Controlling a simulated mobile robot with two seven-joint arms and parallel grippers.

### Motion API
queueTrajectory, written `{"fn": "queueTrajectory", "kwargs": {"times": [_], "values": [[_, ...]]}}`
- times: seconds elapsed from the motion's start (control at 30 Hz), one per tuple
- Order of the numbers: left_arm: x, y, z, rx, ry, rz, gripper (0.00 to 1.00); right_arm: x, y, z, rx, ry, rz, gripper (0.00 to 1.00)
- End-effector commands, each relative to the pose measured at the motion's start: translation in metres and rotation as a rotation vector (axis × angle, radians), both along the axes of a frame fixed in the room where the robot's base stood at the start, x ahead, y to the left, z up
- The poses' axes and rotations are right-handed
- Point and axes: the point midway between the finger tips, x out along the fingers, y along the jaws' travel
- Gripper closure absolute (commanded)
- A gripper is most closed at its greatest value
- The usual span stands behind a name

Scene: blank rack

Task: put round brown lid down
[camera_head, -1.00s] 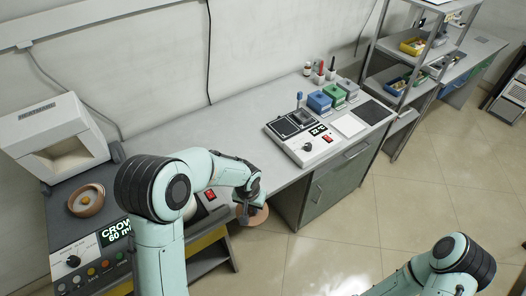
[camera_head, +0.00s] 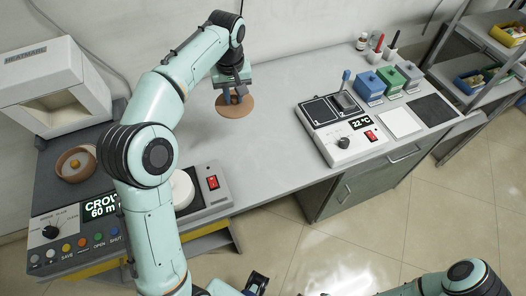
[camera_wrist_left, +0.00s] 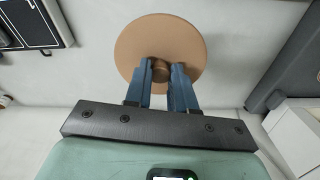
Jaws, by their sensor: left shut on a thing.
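The round brown lid (camera_head: 236,107) is a flat disc with a small knob on top. My left gripper (camera_head: 235,97) is over the grey bench and shut on the lid's knob. In the left wrist view the lid (camera_wrist_left: 160,35) shows between and beyond the blue fingertips (camera_wrist_left: 160,72), with the knob pinched between them. I cannot tell whether the lid touches the bench top or hangs just above it.
The grey bench top (camera_head: 270,140) is clear around the lid. A device with a 22 °C display (camera_head: 343,130) stands to the right, with blue (camera_head: 369,86) and green (camera_head: 389,78) boxes behind it. A white round item (camera_head: 181,190) sits at a red-switch unit (camera_head: 212,183).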

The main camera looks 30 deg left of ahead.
Motion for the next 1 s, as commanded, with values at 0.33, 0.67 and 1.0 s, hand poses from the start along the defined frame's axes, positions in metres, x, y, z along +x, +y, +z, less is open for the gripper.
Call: {"fn": "queueTrajectory", "kwargs": {"times": [0.33, 0.67, 1.0], "values": [[-0.002, 0.001, -0.081, -0.003, 0.007, 0.006, 1.00, -0.008, 0.000, -0.022, 0.000, 0.009, 0.001, 0.57], [-0.001, 0.001, -0.147, -0.002, 0.001, 0.006, 1.00, -0.011, 0.000, -0.032, 0.000, 0.012, 0.000, 0.57], [-0.001, 0.001, -0.181, -0.003, 0.004, 0.006, 1.00, -0.012, 0.000, -0.036, 0.000, 0.013, 0.000, 0.57]]}}
